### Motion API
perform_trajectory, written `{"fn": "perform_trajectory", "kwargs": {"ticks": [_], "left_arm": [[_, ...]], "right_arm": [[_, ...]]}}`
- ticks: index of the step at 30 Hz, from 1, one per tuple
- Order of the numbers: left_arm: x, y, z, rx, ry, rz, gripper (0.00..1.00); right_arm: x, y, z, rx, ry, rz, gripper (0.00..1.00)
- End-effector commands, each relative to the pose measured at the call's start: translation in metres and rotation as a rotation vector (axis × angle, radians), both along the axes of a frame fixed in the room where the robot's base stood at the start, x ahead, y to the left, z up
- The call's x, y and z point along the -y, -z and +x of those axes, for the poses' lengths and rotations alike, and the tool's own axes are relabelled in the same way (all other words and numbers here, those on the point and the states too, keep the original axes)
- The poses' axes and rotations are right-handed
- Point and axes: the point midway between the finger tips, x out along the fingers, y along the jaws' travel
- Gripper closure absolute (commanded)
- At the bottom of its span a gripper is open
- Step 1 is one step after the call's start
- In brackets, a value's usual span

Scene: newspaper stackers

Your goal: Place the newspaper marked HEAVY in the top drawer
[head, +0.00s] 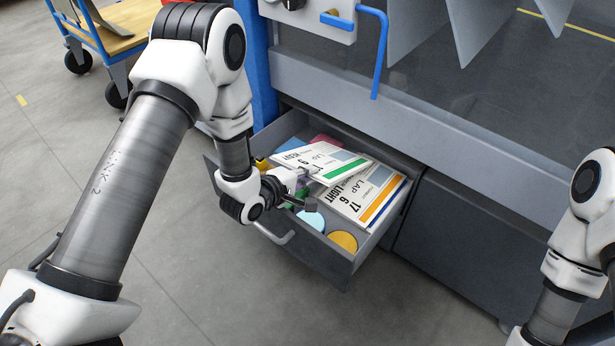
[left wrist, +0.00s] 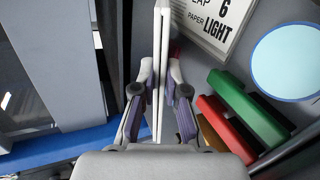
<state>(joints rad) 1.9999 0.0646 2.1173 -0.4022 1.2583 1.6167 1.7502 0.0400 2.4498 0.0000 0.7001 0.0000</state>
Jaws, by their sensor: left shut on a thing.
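A white newspaper with a green stripe (head: 322,161) is tilted over the open grey drawer (head: 318,256). Its weight word is partly covered and hard to read. My left gripper (head: 304,183) is shut on this newspaper at its near edge. In the left wrist view, the newspaper (left wrist: 161,60) is seen edge-on between the fingers (left wrist: 160,105). A second newspaper, marked LIGHT (head: 364,193), with orange and blue stripes, lies in the drawer partly under the held one. The LIGHT paper also shows in the left wrist view (left wrist: 207,25). My right gripper is out of view.
The drawer also holds a light blue disc (head: 311,219), a yellow-orange disc (head: 343,241), and red and green blocks (left wrist: 245,110). A blue bent handle (head: 382,50) hangs above the drawer. A blue cart (head: 110,45) stands at the upper left.

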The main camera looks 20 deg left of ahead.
Motion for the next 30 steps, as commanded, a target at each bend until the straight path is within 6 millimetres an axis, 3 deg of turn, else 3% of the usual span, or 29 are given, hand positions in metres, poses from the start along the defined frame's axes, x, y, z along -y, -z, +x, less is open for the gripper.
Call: {"fn": "perform_trajectory", "kwargs": {"ticks": [16, 17, 18, 26, 30], "left_arm": [[0.000, 0.011, 0.000, 0.000, 0.000, 0.000, 1.00], [0.000, 0.012, -0.001, -0.001, 0.000, 0.000, 0.77], [0.000, 0.012, -0.001, -0.001, 0.000, 0.000, 0.63], [0.000, 0.013, -0.001, -0.003, 0.000, 0.000, 0.63], [0.000, 0.003, -0.001, -0.001, 0.000, 0.000, 0.63]], "right_arm": [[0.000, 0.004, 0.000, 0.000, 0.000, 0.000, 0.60], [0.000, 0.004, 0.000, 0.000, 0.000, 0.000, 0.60], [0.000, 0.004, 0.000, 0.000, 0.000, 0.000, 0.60], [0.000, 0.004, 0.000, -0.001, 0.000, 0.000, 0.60], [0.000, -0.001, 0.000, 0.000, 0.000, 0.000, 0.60]]}}
